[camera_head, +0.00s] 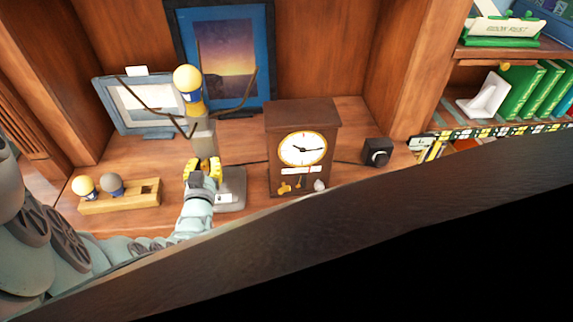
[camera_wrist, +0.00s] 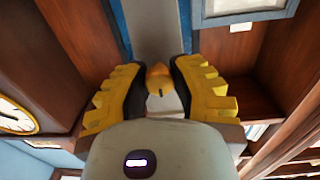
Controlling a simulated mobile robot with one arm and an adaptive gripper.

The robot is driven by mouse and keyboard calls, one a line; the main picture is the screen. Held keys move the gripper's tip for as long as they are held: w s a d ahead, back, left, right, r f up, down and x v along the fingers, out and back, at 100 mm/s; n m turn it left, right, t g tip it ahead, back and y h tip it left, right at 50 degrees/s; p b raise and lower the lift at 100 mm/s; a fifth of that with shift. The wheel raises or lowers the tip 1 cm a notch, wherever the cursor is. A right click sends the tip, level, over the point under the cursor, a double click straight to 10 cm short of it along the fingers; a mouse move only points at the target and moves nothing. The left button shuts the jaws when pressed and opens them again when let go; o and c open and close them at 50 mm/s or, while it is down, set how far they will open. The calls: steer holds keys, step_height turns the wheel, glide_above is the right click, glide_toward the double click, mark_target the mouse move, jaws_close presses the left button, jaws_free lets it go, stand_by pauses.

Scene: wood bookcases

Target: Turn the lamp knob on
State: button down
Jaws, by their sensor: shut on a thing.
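The lamp has a grey stem (camera_head: 203,138), a flat grey base (camera_head: 231,190) and a yellow and blue bulb (camera_head: 188,82) on top. It stands upright on the wooden shelf. My gripper (camera_head: 203,172), with yellow fingers, is at the lower stem, in front of it. In the wrist view my gripper (camera_wrist: 158,82) is shut on a small orange knob (camera_wrist: 158,76) on the stem, between the dark finger pads. My fingers hide the knob in the head view.
A wooden clock (camera_head: 301,145) stands close to the lamp's right. A wooden holder (camera_head: 120,196) with two bulbs lies at left. Behind are a grey picture frame (camera_head: 142,105) and a blue-bordered picture (camera_head: 228,55). A dark edge (camera_head: 330,225) crosses the foreground.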

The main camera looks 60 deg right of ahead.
steer(key=shift+m, duration=0.3)
steer(key=m+b, duration=0.2)
steer(key=m, duration=0.1)
steer(key=shift+s+d+f, duration=0.1)
steer(key=m+b, duration=0.4)
steer(key=m, duration=0.1)
steer(key=shift+m, duration=0.4)
steer(key=m+b, duration=0.4)
steer(key=m, duration=0.2)
steer(key=shift+s+d+b, duration=0.1)
steer(key=shift+b, duration=0.2)
steer(key=shift+m+b, duration=0.8)
steer(key=shift+m, duration=0.5)
steer(key=c, duration=0.8)
jaws_free()
steer(key=shift+o, duration=0.2)
